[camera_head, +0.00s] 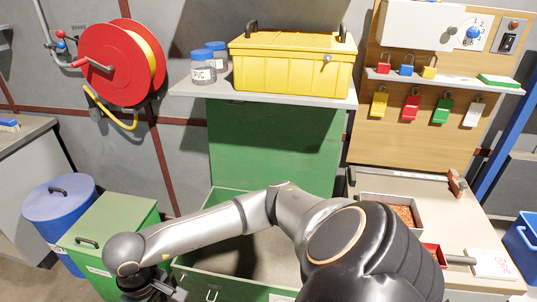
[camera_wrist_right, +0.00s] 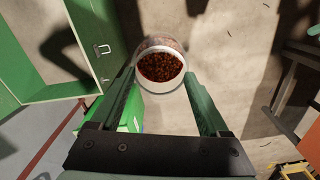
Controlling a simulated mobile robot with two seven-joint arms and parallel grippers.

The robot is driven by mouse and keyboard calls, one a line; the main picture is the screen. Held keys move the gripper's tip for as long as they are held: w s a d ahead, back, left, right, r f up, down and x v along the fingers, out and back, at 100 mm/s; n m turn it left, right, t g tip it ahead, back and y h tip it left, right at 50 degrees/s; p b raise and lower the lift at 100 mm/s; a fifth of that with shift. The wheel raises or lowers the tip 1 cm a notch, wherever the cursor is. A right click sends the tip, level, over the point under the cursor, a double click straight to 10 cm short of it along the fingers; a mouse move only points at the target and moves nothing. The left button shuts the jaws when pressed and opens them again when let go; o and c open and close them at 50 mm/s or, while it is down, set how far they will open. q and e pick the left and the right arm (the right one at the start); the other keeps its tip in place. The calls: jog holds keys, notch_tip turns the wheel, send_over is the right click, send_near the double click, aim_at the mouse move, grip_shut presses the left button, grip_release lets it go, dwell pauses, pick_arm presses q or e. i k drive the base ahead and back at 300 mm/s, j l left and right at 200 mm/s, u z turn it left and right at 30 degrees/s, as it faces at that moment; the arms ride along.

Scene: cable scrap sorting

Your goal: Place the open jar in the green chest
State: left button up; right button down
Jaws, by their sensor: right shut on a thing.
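The open jar (camera_wrist_right: 160,45) is pale and round, with dark reddish-brown granules inside. My right gripper (camera_wrist_right: 160,78) is shut on it, one finger on each side. In the head view the jar is hidden, and only a dark part of the right wrist shows at the lower left. The green chest (camera_head: 305,150) stands open with its lid raised at the back. A green wall with a metal latch (camera_wrist_right: 88,45) lies left of the jar in the wrist view. The jar appears beside that wall, over a beige surface; its height is unclear. My left gripper is out of view.
A closed green bin (camera_head: 112,222) and a blue drum (camera_head: 60,210) stand left of the chest. A shelf (camera_head: 290,98) above holds a yellow box (camera_head: 290,68) and two blue-lidded jars (camera_head: 202,72). A workbench (camera_head: 440,205) with trays is at right.

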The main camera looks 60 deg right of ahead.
aim_at(253, 261)
jog(key=i+z, duration=0.15)
jog(key=z, duration=0.2)
jog(key=i+z, duration=0.2)
jog(key=z, duration=0.15)
jog(key=i+z, duration=0.2)
jog(key=z, duration=0.15)
jog(key=i+l+z, duration=0.15)
jog(key=i+z, duration=0.5)
